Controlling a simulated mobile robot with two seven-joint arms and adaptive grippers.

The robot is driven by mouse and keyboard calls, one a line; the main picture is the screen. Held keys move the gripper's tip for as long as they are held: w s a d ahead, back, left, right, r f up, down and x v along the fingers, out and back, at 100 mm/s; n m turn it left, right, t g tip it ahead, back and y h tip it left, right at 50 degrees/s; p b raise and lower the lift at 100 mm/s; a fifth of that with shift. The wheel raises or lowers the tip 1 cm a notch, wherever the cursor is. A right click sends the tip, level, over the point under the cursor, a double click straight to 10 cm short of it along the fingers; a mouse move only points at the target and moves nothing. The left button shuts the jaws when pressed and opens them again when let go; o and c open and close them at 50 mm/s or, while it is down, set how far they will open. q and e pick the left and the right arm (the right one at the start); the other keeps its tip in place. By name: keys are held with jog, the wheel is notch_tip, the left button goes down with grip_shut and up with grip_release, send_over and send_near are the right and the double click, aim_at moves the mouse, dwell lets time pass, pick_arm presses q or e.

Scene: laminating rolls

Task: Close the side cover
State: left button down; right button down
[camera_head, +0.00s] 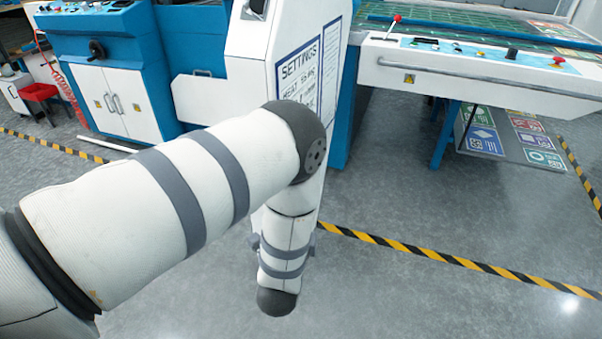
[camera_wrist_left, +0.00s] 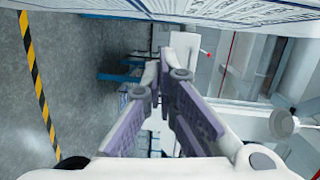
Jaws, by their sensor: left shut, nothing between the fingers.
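A white upright panel with a blue-framed SETTINGS label (camera_head: 303,75) stands on the machine's near end in the head view; it looks like the side cover. How far it stands open cannot be told. My left arm crosses in front of it and hides its lower part. The left gripper is not visible in the head view. In the left wrist view my left gripper (camera_wrist_left: 166,78) is shut and empty, its purple-sided fingers converging at the tips. A white printed surface (camera_wrist_left: 215,12) runs along the top of that view, above the fingers and apart from them. My right gripper is not in view.
A blue and white machine (camera_head: 115,75) stands at the left. A long worktable with a green top (camera_head: 480,35) and a white control rail (camera_head: 440,78) is at the right. Grey floor with yellow-black tape (camera_head: 420,257) is clear in front.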

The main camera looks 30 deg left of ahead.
pick_arm(q)
jog(key=w+a+r+t, duration=0.1)
jog(key=w+a+r, duration=0.1)
jog(key=w+a, duration=0.6)
jog(key=shift+w+a+m+y, duration=0.15)
jog(key=shift+w+m+y, duration=0.2)
jog(key=shift+w, duration=0.4)
jog(key=shift+a, duration=0.1)
